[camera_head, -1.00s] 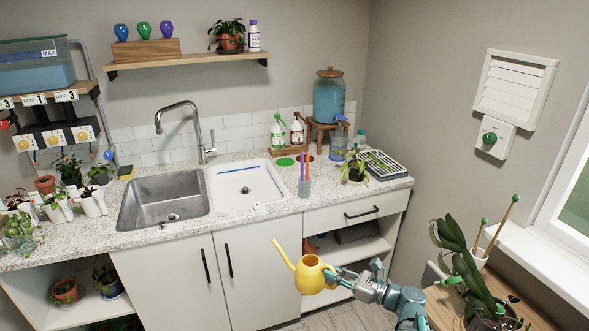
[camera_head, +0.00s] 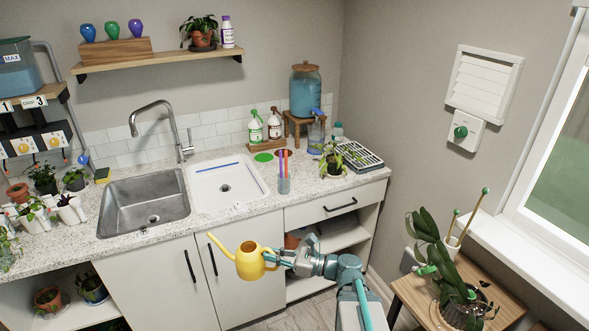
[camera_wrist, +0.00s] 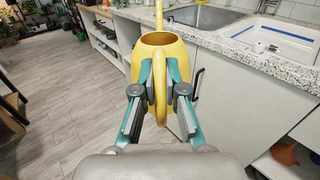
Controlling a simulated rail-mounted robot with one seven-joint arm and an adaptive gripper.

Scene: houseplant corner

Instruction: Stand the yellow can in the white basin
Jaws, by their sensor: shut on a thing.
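The yellow can (camera_head: 249,263) is a watering can with a long spout pointing up and left in the head view. It hangs upright in the air in front of the cabinet doors, lower than the counter top. My gripper (camera_head: 272,259) is shut on its handle, which shows between the fingers in the wrist view (camera_wrist: 160,92). The can (camera_wrist: 165,52) has an open round top. The white basin (camera_head: 262,190) is set into the counter, behind and above the can in the head view. It has a blue line on its back wall and a dark drain.
A steel sink (camera_head: 113,226) with a tall faucet (camera_head: 184,151) lies left of the basin. The counter's front edge (camera_head: 225,219) lies between can and basin. A plant table (camera_head: 411,296) stands at right.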

